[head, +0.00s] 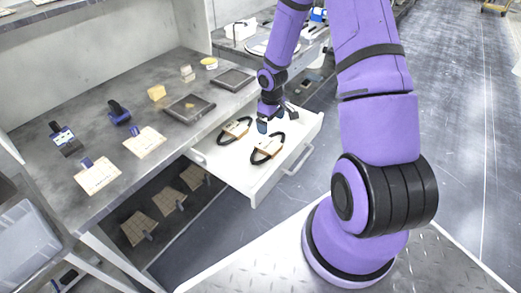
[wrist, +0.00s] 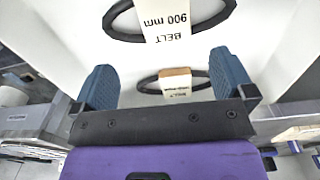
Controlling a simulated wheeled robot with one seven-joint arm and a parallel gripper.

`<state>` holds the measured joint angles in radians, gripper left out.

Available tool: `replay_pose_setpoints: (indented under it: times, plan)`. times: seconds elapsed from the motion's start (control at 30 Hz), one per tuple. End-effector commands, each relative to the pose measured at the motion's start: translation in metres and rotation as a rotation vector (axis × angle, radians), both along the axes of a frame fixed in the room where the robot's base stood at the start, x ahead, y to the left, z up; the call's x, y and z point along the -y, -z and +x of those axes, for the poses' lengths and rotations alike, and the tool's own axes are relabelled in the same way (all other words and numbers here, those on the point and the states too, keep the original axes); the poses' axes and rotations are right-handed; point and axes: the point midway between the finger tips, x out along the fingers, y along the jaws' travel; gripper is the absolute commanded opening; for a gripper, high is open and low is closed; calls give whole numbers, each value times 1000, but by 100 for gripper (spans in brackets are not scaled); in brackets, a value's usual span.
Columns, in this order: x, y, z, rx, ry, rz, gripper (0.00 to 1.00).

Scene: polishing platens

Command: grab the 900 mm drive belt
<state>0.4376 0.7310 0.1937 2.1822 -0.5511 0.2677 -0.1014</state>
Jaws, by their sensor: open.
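The 900 mm drive belt (wrist: 168,22) is a black loop with a pale label wrap reading "900 mm BELT", upside down at the top of the wrist view. My gripper (wrist: 164,68) is open and empty, its two blue-grey fingers apart and the labelled belt beyond them. A second belt (wrist: 178,84) with a tan-topped label shows between the fingers; its size text is unreadable. In the head view, my gripper (head: 277,119) is over the open drawer, near two belts, one left (head: 236,128) and one nearer (head: 267,148). Their labels are too small there to tell which is which.
The white drawer (head: 245,180) is pulled out from under the grey bench (head: 100,207), with a handle (head: 298,160) on its front. Open floor (head: 450,120) lies to the right.

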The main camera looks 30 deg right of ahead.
Motion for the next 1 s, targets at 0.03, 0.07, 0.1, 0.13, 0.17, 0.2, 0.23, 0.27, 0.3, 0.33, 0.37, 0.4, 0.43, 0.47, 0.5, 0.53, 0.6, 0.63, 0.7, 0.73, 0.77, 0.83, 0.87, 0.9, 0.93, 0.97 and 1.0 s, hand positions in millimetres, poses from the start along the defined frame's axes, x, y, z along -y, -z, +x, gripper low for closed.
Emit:
replay_pose_setpoints:
  times: [0.03,0.07,0.1,0.13,0.17,0.2,0.23,0.27,0.3,0.33,0.37,0.4,0.43,0.47,0.5,0.53,0.6,0.63,0.7,0.73,0.77,0.83,0.87,0.9,0.93,0.97,1.0]
  plan:
    - [1,6,-1,-3,-1,6,100]
    - [1,9,-1,-5,-3,9,100]
    - [1,12,-1,-6,-5,11,100]
    - [1,14,-1,-5,-6,12,100]
    - [0,17,-1,-6,-6,13,100]
    - [0,21,-1,-6,-7,14,100]
    - [0,25,-1,-7,-7,13,100]
    - [-1,30,-1,-8,-7,14,100]
    - [0,35,-1,-8,-7,13,100]
    - [0,40,-1,-8,-7,13,100]
    - [-1,45,-2,-9,-8,13,100]
    - [-1,50,-1,-8,-8,13,100]
    - [-1,54,-1,-7,-8,13,100]
    - [0,57,-1,-7,-7,12,100]
    - [0,61,-1,-7,-6,12,100]
    - [0,63,-1,-7,-6,12,100]
    - [0,67,-1,-6,-6,13,100]
    - [0,68,-1,-4,-6,12,100]
    - [0,71,-1,-6,-6,13,100]
    - [0,73,-1,-6,-6,13,100]
    - [0,76,-1,-7,-7,12,100]
    - [-1,85,-1,-9,-7,12,100]
    - [-1,89,-1,-8,-7,13,100]
    - [-1,94,0,-7,-7,12,100]
    - [-1,99,0,-8,-7,12,100]
    - [-1,103,0,-8,-7,12,100]
    - [-1,107,0,-7,-6,12,100]
